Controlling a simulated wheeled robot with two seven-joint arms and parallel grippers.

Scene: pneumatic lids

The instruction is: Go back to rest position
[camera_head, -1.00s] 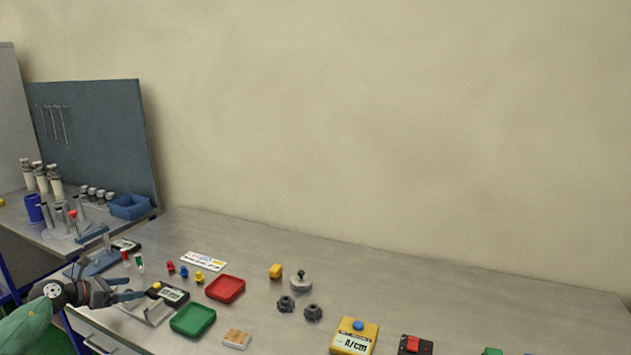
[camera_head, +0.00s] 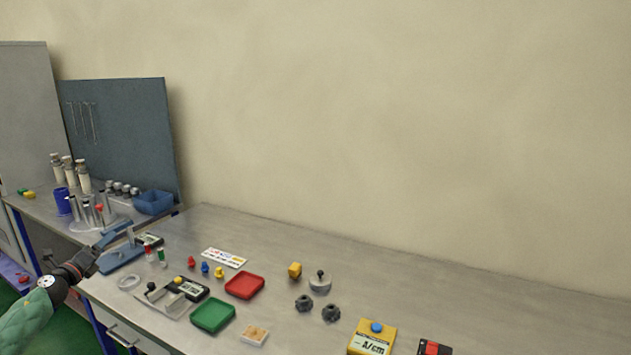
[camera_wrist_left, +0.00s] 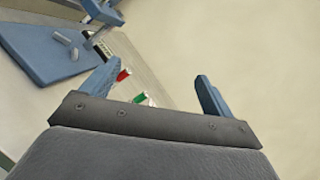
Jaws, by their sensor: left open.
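My left gripper (camera_head: 92,256) is at the left edge of the workbench (camera_head: 420,270) in the head view, near the blue press-like stand (camera_head: 121,256). In the left wrist view its two blue fingers (camera_wrist_left: 157,88) are spread apart with nothing between them. The blue stand (camera_wrist_left: 50,45) also shows there at the upper left, with a red-capped and a green-capped vial (camera_wrist_left: 140,97) near the left finger. My right gripper is not in view.
On the bench are a red tray (camera_head: 245,285), a green tray (camera_head: 212,316), a grey fixture (camera_head: 170,298), small coloured pegs (camera_head: 205,268), dark knobs (camera_head: 304,303) and a yellow meter (camera_head: 372,337). A side table with bottles (camera_head: 68,171) and a blue bin (camera_head: 154,202) stands at the left. The bench's back right is clear.

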